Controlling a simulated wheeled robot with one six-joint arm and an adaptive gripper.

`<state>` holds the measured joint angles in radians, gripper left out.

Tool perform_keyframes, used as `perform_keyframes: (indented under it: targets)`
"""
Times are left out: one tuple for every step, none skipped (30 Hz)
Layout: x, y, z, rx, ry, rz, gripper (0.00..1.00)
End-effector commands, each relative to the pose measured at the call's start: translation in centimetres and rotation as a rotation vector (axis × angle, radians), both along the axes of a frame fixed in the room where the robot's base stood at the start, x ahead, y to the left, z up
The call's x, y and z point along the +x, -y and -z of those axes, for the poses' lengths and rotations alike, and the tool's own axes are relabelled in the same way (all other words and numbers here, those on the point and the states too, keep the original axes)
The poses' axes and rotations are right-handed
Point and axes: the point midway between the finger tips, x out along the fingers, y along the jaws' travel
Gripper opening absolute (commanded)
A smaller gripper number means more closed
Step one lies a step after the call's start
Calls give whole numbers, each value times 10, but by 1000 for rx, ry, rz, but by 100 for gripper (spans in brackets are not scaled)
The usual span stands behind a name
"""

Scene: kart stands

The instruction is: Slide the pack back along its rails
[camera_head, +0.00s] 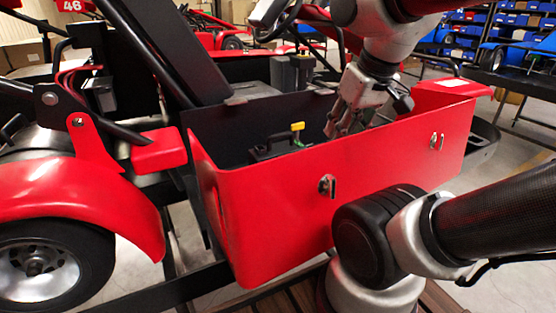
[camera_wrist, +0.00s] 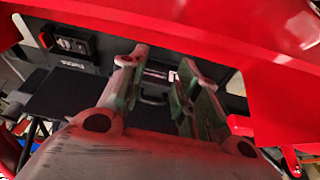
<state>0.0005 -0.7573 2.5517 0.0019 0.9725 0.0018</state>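The pack (camera_head: 272,151) is a black box with a raised handle, low inside the kart's red side bay in the head view. The bay's front panel hides its lower part. In the wrist view the pack's dark top (camera_wrist: 75,95) lies beyond and below the fingers, partly covered by them. My gripper (camera_head: 340,128) points down into the bay, to the right of the handle in the head view. Its two fingers (camera_wrist: 161,64) stand apart in the wrist view, with nothing seen held between them. The rails cannot be made out.
The red side panel (camera_head: 330,205), with two latches, stands in front of the bay. A black frame bar (camera_head: 165,50) slants above the bay's left end. A wheel (camera_head: 45,262) stands at the left.

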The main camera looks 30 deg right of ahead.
Motion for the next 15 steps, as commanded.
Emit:
perform_keyframes:
  targets:
    - [0, 0, 0, 0, 0, 0, 34]
    - [0, 0, 0, 0, 0, -1, 39]
    - [1, 0, 0, -2, -2, -6, 47]
    - [2, -1, 0, -5, -5, -15, 52]
    - [5, -1, -1, -9, -9, -30, 58]
    - [10, -2, -1, -19, -18, -59, 65]
    - [15, -3, -1, -27, -26, -89, 70]
    - [21, -5, -2, -39, -36, -127, 76]
    - [30, -7, -2, -57, -52, -187, 83]
    - [39, -10, -2, -72, -65, -238, 89]
    - [48, -12, -1, -88, -78, -298, 89]
    - [61, -16, 0, -110, -97, -378, 89]
    - [72, -20, 1, -125, -111, -442, 89]
    - [82, -23, 3, -140, -125, -506, 89]
    - [96, -28, 6, -160, -142, -589, 89]
